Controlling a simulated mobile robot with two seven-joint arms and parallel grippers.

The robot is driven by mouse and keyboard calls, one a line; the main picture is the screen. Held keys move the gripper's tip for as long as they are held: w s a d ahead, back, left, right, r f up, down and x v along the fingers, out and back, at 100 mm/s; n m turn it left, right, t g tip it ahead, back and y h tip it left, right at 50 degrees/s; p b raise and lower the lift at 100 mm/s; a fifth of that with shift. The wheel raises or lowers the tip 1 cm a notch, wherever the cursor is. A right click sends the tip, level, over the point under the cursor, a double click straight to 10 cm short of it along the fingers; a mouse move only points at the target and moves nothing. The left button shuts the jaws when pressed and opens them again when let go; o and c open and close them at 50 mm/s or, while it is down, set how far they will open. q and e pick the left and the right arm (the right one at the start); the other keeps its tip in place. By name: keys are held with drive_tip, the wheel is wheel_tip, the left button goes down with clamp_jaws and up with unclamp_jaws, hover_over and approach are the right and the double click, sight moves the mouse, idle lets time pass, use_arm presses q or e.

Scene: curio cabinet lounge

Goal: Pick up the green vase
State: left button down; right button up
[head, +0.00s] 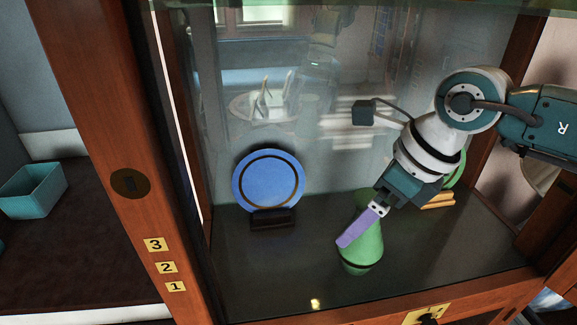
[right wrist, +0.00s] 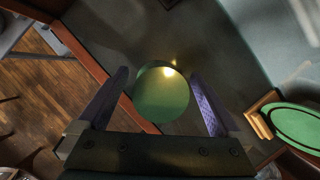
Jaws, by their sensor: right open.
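The green vase (head: 366,246) stands upright on the dark floor of the display cabinet, right of centre in the head view. My right gripper (head: 350,238) reaches down over it from the upper right, and a purple finger hides part of the vase. In the right wrist view, the vase (right wrist: 162,100) shows as a green round shape between the two spread purple fingers, with a gap on each side. My right gripper (right wrist: 160,80) is open and holds nothing. My left gripper is in neither view.
A blue plate (head: 269,184) stands on a dark stand left of the vase. A green plate (right wrist: 296,127) on a wooden stand is to the right. A wooden post (head: 105,120) with number tags borders the cabinet's left. A teal box (head: 33,192) sits outside it.

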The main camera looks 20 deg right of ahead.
drive_tip(key=shift+x, duration=0.9)
clamp_jaws()
